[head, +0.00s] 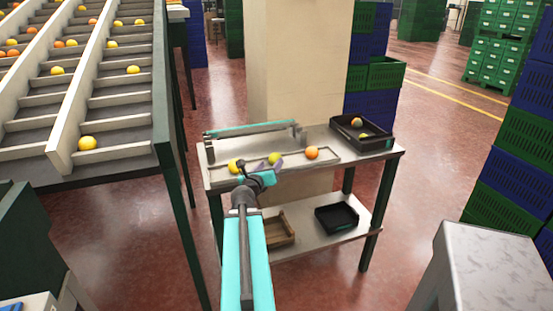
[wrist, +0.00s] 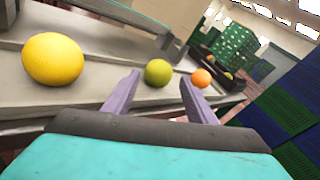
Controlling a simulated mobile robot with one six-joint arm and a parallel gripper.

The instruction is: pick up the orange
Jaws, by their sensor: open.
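The orange (head: 311,153) lies at the right of a row of three fruits on the metal table (head: 385,154). In the wrist view the orange (wrist: 202,78) shows small, just beyond the right finger. A yellow-green fruit (head: 274,158) is in the middle; in the wrist view it (wrist: 158,73) shows between the fingers, farther out. A yellow fruit (head: 235,166) is at the left, large in the wrist view (wrist: 53,60). My gripper (wrist: 158,88) is open and empty, its purple fingers apart. In the head view my gripper (head: 268,171) is at the table's front edge.
A black crate (head: 377,144) with fruit stands at the table's right end. A raised bar (head: 250,129) runs along the back. The lower shelf holds a brown crate (head: 279,235) and a black tray (head: 337,217). A sloped fruit conveyor (head: 110,100) stands left.

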